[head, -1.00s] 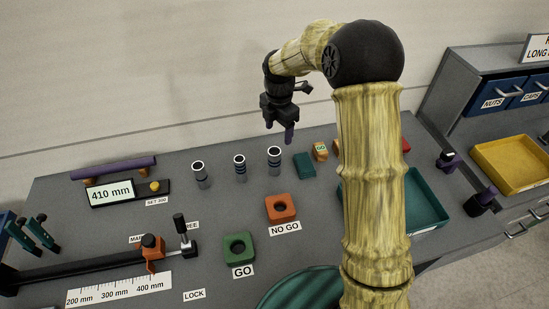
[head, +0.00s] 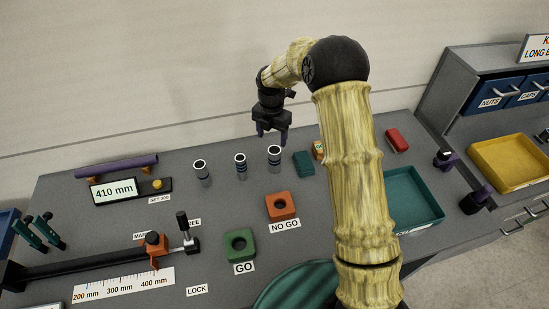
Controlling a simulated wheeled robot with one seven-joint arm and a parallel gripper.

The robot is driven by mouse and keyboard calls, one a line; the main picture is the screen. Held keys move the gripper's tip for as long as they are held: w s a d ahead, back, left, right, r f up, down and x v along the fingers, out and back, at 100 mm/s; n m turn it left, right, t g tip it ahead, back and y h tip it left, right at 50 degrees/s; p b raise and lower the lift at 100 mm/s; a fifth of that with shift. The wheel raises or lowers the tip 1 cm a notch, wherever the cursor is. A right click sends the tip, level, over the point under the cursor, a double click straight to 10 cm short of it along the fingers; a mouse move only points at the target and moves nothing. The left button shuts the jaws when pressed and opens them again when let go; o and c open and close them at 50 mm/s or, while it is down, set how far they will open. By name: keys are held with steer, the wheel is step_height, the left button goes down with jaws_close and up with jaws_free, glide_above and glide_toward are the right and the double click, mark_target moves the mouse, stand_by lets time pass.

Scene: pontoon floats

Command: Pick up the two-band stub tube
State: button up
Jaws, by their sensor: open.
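Three short grey stub tubes stand upright in a row on the grey bench: a left tube (head: 203,175), a middle tube (head: 241,168) and a right tube (head: 274,161).
A dark teal block (head: 303,163) stands right of the tubes. The orange NO GO block (head: 281,207) and green GO block (head: 239,245) are nearer. A display (head: 114,191) and purple bar (head: 117,166) lie left. A teal tray (head: 412,200) is at right.

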mark_target(273, 150)
step_height(273, 150, down, 7)
steer(key=shift+r+p, duration=0.1)
steer(key=shift+p, duration=0.85)
steer(key=shift+d, duration=0.1)
steer(key=f+p, duration=0.2)
steer(key=f, duration=0.1)
steer(key=f+p, duration=0.1)
steer(key=shift+d+f, duration=0.25)
steer(key=shift+d, duration=0.1)
steer(key=shift+w+f, duration=0.1)
steer(key=shift+f, duration=0.3)
steer(key=shift+c, duration=0.3)
steer(key=c, duration=1.1)
